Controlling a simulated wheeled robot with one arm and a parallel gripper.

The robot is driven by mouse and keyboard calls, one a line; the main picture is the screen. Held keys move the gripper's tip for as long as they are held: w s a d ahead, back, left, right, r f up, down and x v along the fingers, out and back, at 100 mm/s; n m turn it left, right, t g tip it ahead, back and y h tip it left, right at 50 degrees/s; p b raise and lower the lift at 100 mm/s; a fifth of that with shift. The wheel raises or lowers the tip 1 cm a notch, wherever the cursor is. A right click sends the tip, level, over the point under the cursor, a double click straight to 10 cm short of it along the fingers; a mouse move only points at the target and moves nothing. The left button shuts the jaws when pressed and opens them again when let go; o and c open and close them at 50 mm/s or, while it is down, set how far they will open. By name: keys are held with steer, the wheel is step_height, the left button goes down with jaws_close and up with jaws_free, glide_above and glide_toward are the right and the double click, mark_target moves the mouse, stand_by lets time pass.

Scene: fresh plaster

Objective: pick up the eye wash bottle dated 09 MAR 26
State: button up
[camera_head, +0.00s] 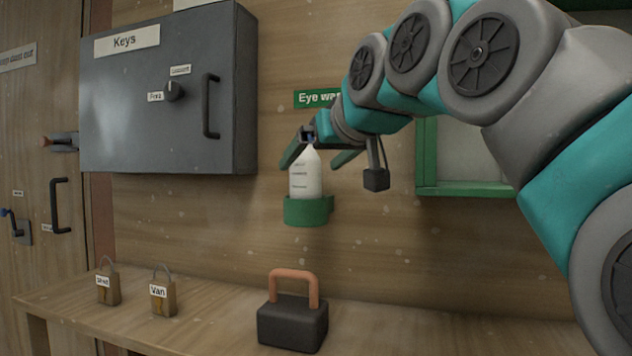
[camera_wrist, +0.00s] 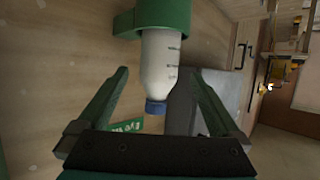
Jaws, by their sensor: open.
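A white eye wash bottle (camera_head: 305,176) with a blue cap stands upright in a green wall holder (camera_head: 308,211) under a green sign (camera_head: 316,98) reading "Eye wa…". Small printing shows on the bottle, but I cannot read any date. My gripper (camera_head: 318,160) is open around the bottle's upper part, with a finger on each side. In the wrist view the bottle (camera_wrist: 160,68) shows with its cap (camera_wrist: 155,107) toward the gripper, between the two open fingers (camera_wrist: 158,92). There is a gap on both sides of the bottle.
A grey key cabinet (camera_head: 165,95) hangs left of the bottle. A green-framed panel (camera_head: 465,155) is to the right. Below, a wooden shelf (camera_head: 215,318) bears two tagged padlocks (camera_head: 108,287) (camera_head: 163,297) and a black block with an orange handle (camera_head: 292,322).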

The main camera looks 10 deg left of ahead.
mark_target(300, 173)
steer(key=shift+x, duration=1.2)
steer(key=p+x, duration=0.1)
steer(key=x, duration=0.4)
steer(key=shift+w+r, duration=0.1)
steer(key=shift+w, duration=0.1)
jaws_close()
